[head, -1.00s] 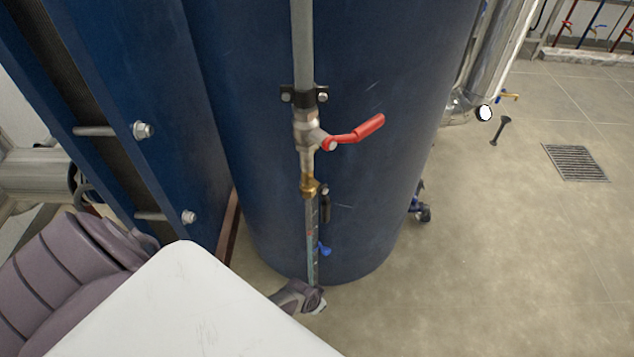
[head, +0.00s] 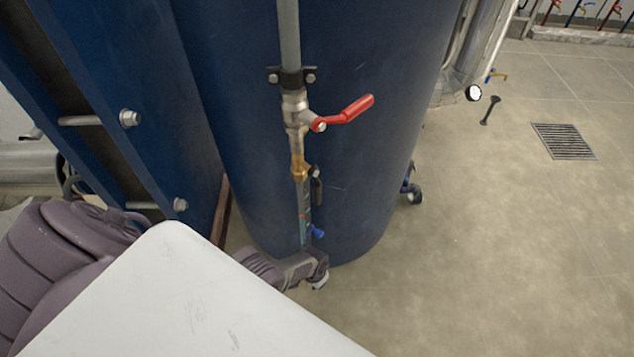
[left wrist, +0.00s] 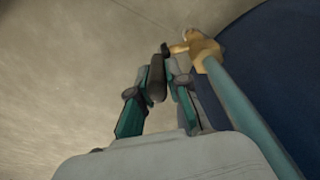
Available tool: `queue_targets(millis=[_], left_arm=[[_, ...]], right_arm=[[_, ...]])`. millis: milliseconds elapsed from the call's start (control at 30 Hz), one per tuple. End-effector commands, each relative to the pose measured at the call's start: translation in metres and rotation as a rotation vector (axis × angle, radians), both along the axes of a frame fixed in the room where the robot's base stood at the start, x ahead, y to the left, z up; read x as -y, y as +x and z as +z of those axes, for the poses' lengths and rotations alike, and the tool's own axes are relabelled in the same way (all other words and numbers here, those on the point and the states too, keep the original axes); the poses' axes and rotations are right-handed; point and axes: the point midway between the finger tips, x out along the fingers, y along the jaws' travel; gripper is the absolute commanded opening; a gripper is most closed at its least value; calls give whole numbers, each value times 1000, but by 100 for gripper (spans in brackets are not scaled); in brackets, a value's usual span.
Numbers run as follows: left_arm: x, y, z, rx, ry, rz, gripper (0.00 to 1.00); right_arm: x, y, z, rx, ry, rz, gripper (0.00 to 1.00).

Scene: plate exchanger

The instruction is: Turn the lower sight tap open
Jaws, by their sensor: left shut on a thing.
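The sight tube (head: 306,205) runs down the front of the blue tank, below a brass fitting (head: 299,168). A dark lever (head: 317,188) hangs beside its upper end, and a small blue handle (head: 318,232) sticks out lower down. My left gripper (head: 316,272) is at the tube's lower end and hides the fittings there. In the left wrist view, my left gripper (left wrist: 163,62) is shut on the dark lever (left wrist: 157,80) of the lower sight tap. The tap's brass body (left wrist: 203,46) is just right of the fingertips, beside the teal tube (left wrist: 240,112). My right gripper is not in view.
A red lever valve (head: 345,112) sits above the sight tube on the grey pipe (head: 289,35). The blue tank (head: 375,130) stands close behind. A blue bolted frame (head: 150,130) is at left. Open floor with a drain grate (head: 563,141) lies at right.

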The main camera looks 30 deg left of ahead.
Motion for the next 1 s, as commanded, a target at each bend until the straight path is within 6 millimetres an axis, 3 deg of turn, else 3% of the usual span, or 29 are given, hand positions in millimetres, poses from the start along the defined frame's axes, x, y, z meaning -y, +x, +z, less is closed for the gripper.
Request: queue_targets(millis=[67, 100, 233, 667, 1000], left_arm=[[1, 4, 1, 10, -2, 0, 0], [1, 4, 1, 10, -2, 0, 23], [1, 3, 0, 7, -1, 0, 42], [-1, 1, 2, 4, -1, 1, 42], [-1, -2, 26, 6, -1, 0, 42]], right_arm=[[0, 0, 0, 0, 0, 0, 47], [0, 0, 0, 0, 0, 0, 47], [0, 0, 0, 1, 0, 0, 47], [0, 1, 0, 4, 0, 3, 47], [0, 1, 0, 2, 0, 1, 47]])
